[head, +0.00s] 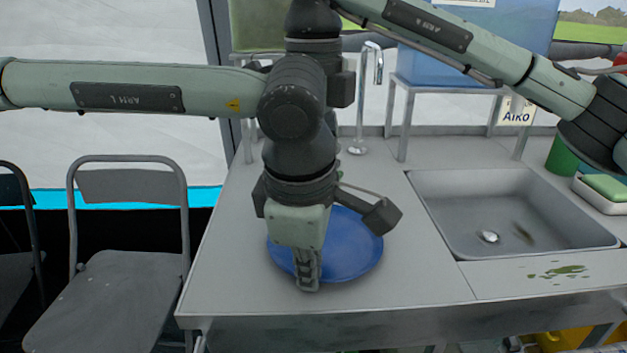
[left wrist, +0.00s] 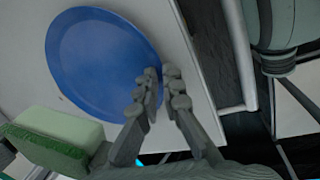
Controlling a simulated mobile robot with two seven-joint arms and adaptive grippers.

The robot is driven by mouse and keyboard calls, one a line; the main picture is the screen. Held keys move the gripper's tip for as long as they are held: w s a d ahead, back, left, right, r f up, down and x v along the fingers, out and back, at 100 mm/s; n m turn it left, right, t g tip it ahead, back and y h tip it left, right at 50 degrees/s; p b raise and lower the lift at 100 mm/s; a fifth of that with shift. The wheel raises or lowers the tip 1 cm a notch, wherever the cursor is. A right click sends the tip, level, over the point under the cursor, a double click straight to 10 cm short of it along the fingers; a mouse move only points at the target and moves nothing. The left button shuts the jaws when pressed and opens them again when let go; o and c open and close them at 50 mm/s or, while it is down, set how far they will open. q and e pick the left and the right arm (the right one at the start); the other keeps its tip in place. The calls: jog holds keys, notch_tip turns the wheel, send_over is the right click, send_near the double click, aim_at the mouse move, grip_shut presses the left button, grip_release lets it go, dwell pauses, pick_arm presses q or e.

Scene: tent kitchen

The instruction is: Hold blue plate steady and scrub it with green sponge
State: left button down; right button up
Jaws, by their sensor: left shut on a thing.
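The blue plate (head: 345,248) lies on the grey counter, left of the sink. My left gripper (head: 308,283) points down at the plate's near rim and is shut on it. In the left wrist view, my left fingertips (left wrist: 161,78) are at the rim of the blue plate (left wrist: 95,60). The green sponge (head: 606,187) lies in a pale dish (head: 598,203) at the right edge of the head view, beyond the sink. My right arm reaches out at the upper right; its gripper is out of view.
The metal sink (head: 500,215) is empty, with greenish smears (head: 560,271) on the counter in front. A tap (head: 367,100) stands behind the plate. A green cup (head: 563,157) stands near the sponge. A folding chair (head: 125,270) is at the left.

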pick_arm(q)
jog(key=c, duration=1.6)
grip_release()
jog(key=v, duration=0.9)
jog(key=shift+w, duration=0.3)
jog(key=shift+d, duration=0.1)
